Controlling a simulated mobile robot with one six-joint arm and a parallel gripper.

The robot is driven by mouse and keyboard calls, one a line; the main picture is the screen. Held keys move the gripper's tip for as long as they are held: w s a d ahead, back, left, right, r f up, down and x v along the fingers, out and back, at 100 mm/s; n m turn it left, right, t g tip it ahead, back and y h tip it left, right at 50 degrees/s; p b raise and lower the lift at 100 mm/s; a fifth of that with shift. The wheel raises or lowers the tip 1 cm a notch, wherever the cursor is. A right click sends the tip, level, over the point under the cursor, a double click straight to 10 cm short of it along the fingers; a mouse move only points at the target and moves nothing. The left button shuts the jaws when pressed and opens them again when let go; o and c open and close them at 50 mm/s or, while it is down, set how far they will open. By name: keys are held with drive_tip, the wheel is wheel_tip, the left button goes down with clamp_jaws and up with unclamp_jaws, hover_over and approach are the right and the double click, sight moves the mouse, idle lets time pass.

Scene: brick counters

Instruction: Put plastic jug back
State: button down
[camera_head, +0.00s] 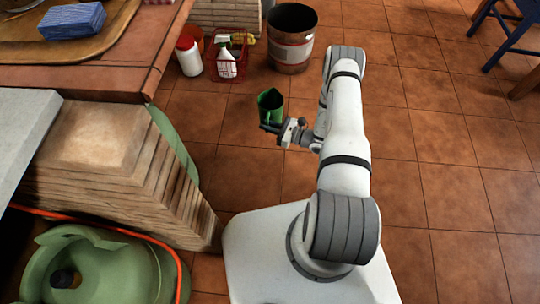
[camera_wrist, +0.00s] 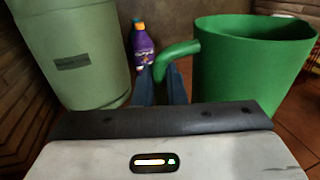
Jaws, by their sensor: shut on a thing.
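The plastic jug is green and open at the top. In the head view the jug (camera_head: 270,103) is held upright above the tiled floor, left of my arm. In the wrist view the jug (camera_wrist: 245,75) fills the right side, with its handle reaching left between my fingers. My gripper (camera_head: 270,128) is shut on the handle; in the wrist view the gripper (camera_wrist: 165,88) shows its two dark fingers on either side of it. The jug's base is partly hidden behind the gripper in the wrist view.
A metal bucket (camera_head: 292,40), a red basket (camera_head: 230,60) with spray bottles and a white jar (camera_head: 188,56) stand on the floor beyond. The wrist view shows a pale green cylinder (camera_wrist: 75,50) and a purple bottle (camera_wrist: 143,45).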

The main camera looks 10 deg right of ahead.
drive_tip(key=shift+n+g+y, duration=0.3)
drive_tip(key=shift+n+g, duration=0.1)
drive_tip(key=shift+g, duration=0.1)
drive_tip(key=f+b, duration=0.3)
drive_tip(key=f, duration=0.3)
drive_tip(key=s+f+b, duration=0.1)
drive_tip(key=f+b, duration=0.2)
drive_tip(key=f, duration=0.3)
drive_tip(key=f+b, duration=0.2)
drive_tip(key=f, duration=0.5)
drive_tip(key=shift+s+a+f+b, duration=0.1)
drive_tip(key=shift+s+a+b, duration=0.05)
drive_tip(key=shift+s+b, duration=0.25)
drive_tip(key=c, duration=1.9)
unclamp_jaws()
drive_tip(key=o, duration=0.4)
